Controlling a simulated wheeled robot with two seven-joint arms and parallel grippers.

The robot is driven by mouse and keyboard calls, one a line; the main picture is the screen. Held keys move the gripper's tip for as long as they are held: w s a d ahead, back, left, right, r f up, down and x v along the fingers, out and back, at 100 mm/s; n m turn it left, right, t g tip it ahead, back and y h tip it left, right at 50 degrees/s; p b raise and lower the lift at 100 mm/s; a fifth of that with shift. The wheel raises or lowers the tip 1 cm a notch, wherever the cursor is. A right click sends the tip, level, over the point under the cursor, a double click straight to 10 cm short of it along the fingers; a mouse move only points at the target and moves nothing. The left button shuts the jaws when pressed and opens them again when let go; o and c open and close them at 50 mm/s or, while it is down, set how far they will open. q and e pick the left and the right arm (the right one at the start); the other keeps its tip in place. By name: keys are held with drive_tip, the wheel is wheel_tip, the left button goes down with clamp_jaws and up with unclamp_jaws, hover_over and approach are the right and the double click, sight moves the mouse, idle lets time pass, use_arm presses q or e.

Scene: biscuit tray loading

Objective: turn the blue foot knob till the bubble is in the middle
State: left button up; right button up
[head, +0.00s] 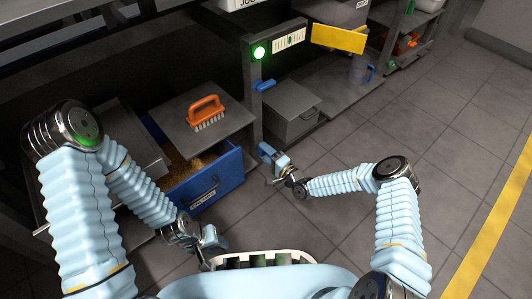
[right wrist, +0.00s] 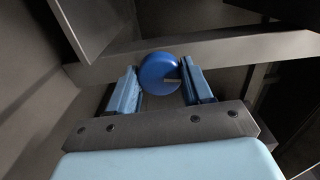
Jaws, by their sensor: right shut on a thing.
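The blue foot knob (right wrist: 158,70) is a round blue disc with a pale notch or mark on its right side, seen in the right wrist view. My right gripper (right wrist: 161,82) has one finger on each side of the knob and is shut on it. In the head view my right gripper (head: 271,158) is low at the foot of the grey post, and it hides the knob. A pale level gauge (head: 289,40) is on the frame above, with dark marks; the bubble is too small to place surely. My left gripper (head: 210,242) is low in front of my body, away from the knob.
A green lamp (head: 259,52) glows beside the gauge. A blue handle (head: 264,86) sticks out from the post. A blue drawer (head: 212,182) stands open at left, below an orange brush (head: 206,110). A grey box (head: 291,112) sits right of the post. Tiled floor at right is clear.

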drive_tip(key=o, duration=1)
drive_tip(key=shift+o, duration=0.2)
drive_tip(key=p+v, duration=0.2)
drive_tip(key=v, duration=1.2)
